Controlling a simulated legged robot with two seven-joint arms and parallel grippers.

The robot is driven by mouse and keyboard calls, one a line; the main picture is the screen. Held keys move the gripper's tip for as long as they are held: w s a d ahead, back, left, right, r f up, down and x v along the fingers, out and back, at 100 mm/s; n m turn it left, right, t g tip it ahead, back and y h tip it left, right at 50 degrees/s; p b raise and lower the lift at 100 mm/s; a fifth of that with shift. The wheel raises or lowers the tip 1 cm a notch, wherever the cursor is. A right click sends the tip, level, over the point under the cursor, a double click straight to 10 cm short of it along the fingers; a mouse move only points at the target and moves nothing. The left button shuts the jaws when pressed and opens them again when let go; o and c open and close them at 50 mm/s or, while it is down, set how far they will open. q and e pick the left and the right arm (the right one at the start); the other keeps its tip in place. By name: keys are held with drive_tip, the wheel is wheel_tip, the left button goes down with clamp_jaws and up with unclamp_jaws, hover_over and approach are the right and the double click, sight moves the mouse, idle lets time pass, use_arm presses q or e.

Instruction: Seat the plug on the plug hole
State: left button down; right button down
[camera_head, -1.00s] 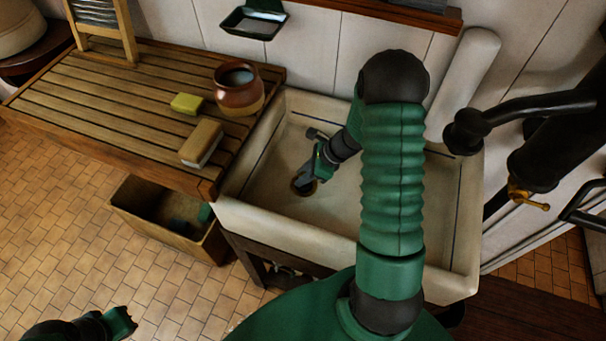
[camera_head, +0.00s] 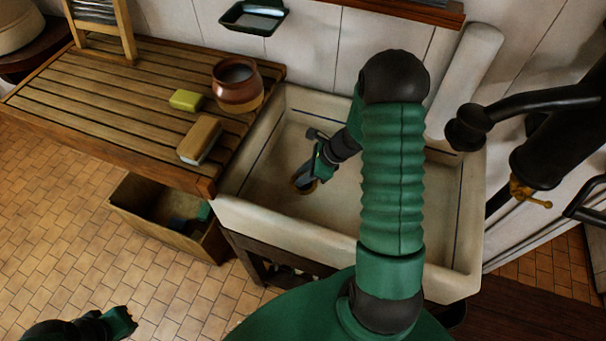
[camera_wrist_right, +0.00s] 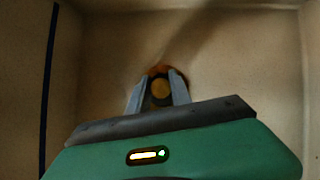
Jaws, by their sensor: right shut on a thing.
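My right gripper (camera_head: 303,184) reaches down into the white sink (camera_head: 270,222), with its tips low over the basin floor. In the right wrist view its two grey fingers (camera_wrist_right: 159,93) are shut on the plug (camera_wrist_right: 160,89), a small round thing with a yellowish face. An orange-brown rim, apparently the plug hole (camera_wrist_right: 157,69), shows just behind the fingertips. A brassy edge also shows by the fingertips in the head view. The fingers hide much of both, and I cannot tell whether plug and hole touch. Part of my left arm shows at the bottom left; its jaw state is unclear.
A slatted wooden board (camera_head: 110,98) left of the sink holds a brown pot (camera_head: 237,92), a yellow sponge (camera_head: 186,100) and a brush-like block (camera_head: 200,139). A black tap (camera_head: 530,105) stands at the right. A box (camera_head: 170,222) sits below the board.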

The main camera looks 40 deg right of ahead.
drive_tip(key=c, duration=1.1)
unclamp_jaws()
